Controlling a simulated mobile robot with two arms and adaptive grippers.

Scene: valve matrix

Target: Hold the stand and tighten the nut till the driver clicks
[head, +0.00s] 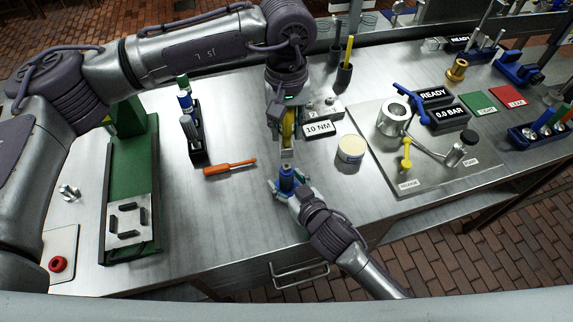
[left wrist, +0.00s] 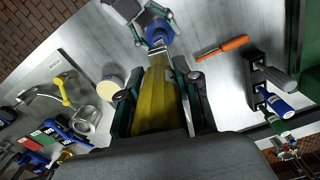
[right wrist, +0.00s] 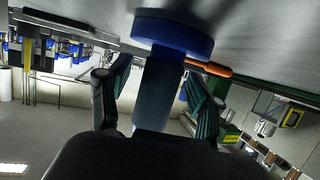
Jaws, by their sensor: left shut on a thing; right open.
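My left gripper (head: 287,140) is shut on a yellow tool, seemingly the driver, which fills the space between its fingers in the left wrist view (left wrist: 157,95). The tool points toward a blue stand (head: 287,178); I cannot tell whether they touch. In the right wrist view the stand is a round blue base (right wrist: 173,32) with a dark blue post. My right gripper (head: 288,190) is open, with one finger on each side of the post and visible gaps. The stand also shows in the left wrist view (left wrist: 157,32). I cannot make out the nut.
A 10 NM display (head: 319,129) stands just right of my left gripper. A cream jar (head: 350,151) and a plate with a metal cylinder and yellow lever (head: 406,158) lie further right. An orange screwdriver (head: 230,168) and a dark rack (head: 194,145) are left. Bench in front is clear.

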